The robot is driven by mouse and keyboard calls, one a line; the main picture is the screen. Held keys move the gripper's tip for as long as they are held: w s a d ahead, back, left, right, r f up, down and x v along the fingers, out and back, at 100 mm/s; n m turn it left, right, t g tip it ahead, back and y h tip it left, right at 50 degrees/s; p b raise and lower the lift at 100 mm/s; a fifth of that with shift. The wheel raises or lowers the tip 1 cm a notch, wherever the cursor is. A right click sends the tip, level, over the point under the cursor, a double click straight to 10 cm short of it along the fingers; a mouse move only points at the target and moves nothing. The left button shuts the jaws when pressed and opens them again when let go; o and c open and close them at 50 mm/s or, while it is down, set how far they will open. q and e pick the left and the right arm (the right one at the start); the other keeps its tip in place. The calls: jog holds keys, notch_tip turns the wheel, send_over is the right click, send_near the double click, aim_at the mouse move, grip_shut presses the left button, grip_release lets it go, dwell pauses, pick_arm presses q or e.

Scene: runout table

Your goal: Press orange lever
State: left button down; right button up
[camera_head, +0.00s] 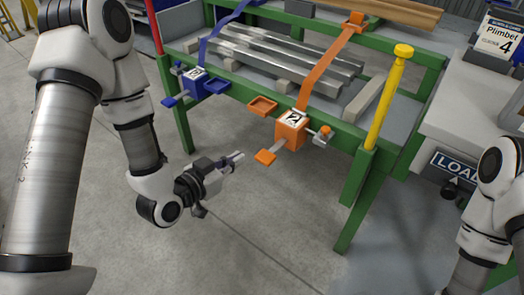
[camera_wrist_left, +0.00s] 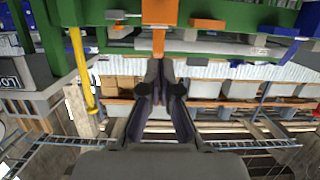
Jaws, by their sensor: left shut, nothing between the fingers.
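The orange lever (camera_head: 265,157) sticks out toward me from the orange ratchet box (camera_head: 290,130) marked 2 on the green table rail. It ends in a flat orange paddle. My left gripper (camera_head: 240,156) is shut and empty, its tips just left of the paddle in the head view, with a small gap showing.
A blue ratchet box (camera_head: 193,82) with its own lever sits farther left on the rail. An orange tray (camera_head: 262,106) juts out beside the orange box. A yellow post (camera_head: 389,98) stands to the right. Metal bars (camera_head: 285,60) lie on the table. The floor in front is clear.

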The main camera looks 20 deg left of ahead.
pick_arm(q)
jog(key=b, duration=0.2)
send_over(260, 156)
jog(key=s, duration=0.3)
notch_tip(260, 156, down, 2)
jog(key=f, duration=0.1)
jog(key=w+f+b, duration=0.1)
jog(key=f, duration=0.2)
jog(key=shift+w+d, duration=0.25)
jog(key=shift+f, duration=0.3)
jog(key=shift+b, duration=0.35)
